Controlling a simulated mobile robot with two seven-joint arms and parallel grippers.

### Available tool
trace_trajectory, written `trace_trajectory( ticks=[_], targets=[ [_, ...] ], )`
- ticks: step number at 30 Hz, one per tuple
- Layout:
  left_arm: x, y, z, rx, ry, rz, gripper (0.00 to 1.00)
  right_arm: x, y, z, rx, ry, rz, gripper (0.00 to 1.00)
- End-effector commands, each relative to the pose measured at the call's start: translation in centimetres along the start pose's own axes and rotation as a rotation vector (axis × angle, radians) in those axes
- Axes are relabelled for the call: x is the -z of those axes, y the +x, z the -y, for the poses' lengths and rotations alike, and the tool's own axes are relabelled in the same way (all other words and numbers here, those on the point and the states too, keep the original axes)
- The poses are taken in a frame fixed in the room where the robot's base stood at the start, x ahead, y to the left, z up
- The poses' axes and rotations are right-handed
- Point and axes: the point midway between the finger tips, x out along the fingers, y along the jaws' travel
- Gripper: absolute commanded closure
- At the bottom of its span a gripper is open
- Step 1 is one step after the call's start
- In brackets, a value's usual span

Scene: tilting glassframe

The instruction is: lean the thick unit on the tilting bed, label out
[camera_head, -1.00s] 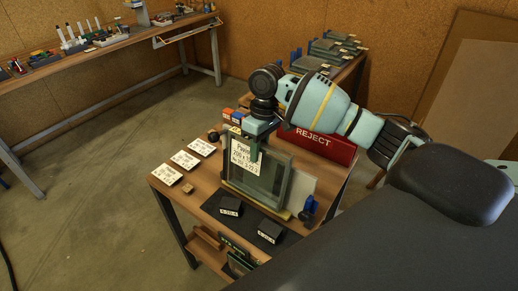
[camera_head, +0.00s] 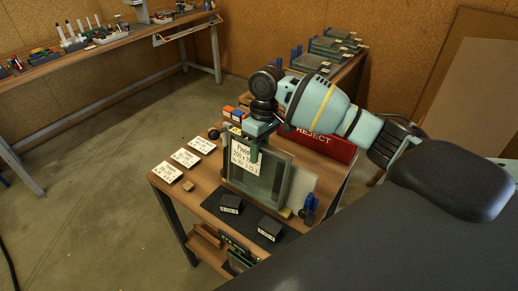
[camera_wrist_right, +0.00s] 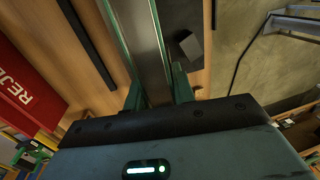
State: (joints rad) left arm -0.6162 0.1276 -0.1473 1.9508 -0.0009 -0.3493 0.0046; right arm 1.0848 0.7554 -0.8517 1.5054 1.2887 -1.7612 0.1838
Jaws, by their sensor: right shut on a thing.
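My right gripper (camera_head: 254,150) is shut on the top edge of a glass unit (camera_head: 262,180) with a white printed label (camera_head: 244,155) on its face. The unit is near upright over the wooden table, label facing the camera. In the right wrist view the gripper (camera_wrist_right: 158,88) has the unit's edge (camera_wrist_right: 147,45) between its two fingers. A pale panel (camera_head: 303,184) shows behind the unit at the right. The unit hides most of what is behind it, so I cannot tell the tilting bed clearly or whether the unit touches it. My left gripper is not in view.
A dark mat (camera_head: 246,224) with two black labelled blocks lies in front of the unit. White cards (camera_head: 185,158) lie at the left. A red REJECT bin (camera_head: 322,146) stands behind. Blue clamps (camera_head: 310,205) are close on the right.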

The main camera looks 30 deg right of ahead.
Motion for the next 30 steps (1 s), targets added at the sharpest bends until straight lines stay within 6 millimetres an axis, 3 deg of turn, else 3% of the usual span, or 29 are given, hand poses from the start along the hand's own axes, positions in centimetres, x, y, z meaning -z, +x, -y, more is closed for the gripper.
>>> trace_trajectory(
  ticks=[4,5,11,20,30],
  targets=[
    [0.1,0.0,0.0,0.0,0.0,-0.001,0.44,0.1,-0.2,0.0,0.0,-0.001,-0.004,1.0],
    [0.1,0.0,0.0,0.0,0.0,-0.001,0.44,0.1,-0.2,0.1,0.0,-0.001,-0.004,0.73],
    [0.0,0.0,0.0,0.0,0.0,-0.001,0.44,0.1,-0.2,0.0,-0.001,0.001,-0.004,0.49],
    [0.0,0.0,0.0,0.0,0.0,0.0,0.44,0.0,-0.3,-0.1,-0.003,0.003,0.0,0.49],
    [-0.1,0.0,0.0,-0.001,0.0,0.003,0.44,0.1,-5.1,0.0,-0.002,0.001,-0.004,0.49]
  ],
)
